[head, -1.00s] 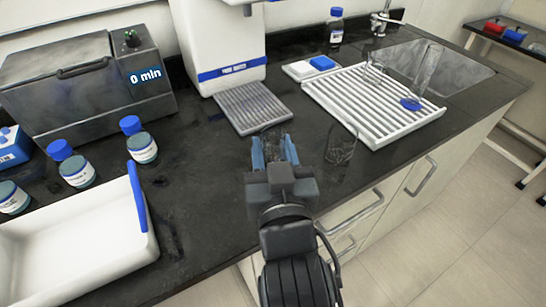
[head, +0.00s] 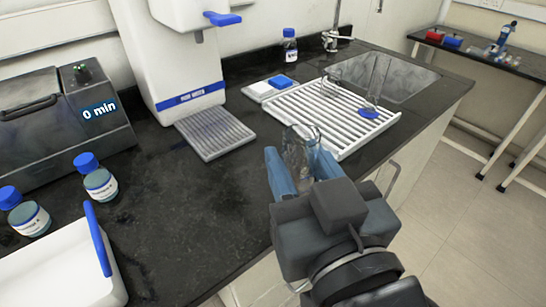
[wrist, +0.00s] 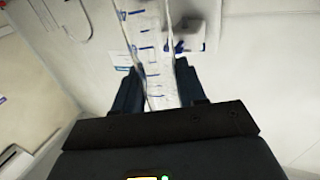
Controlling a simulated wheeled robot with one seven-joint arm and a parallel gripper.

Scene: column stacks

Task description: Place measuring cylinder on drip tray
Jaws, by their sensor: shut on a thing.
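My gripper (head: 300,182) is shut on the measuring cylinder, a clear vessel with blue graduation marks that shows between the fingers in the wrist view (wrist: 153,55). In the head view, clear glass shows between and above the blue fingers, over the dark counter; its lower end is hidden. Another glass vessel may overlap it there; I cannot tell. The drip tray (head: 214,133) is a grey ribbed plate under the white water dispenser. It is bare and lies up and left of my gripper, apart from it.
A white drying rack (head: 325,117) beyond my gripper holds a tall clear vessel with a blue base (head: 368,111) and another glass piece. The dispenser (head: 172,60) rises behind the tray. Blue-capped bottles (head: 98,180) and a white tub (head: 50,265) stand left. Counter left of my gripper is clear.

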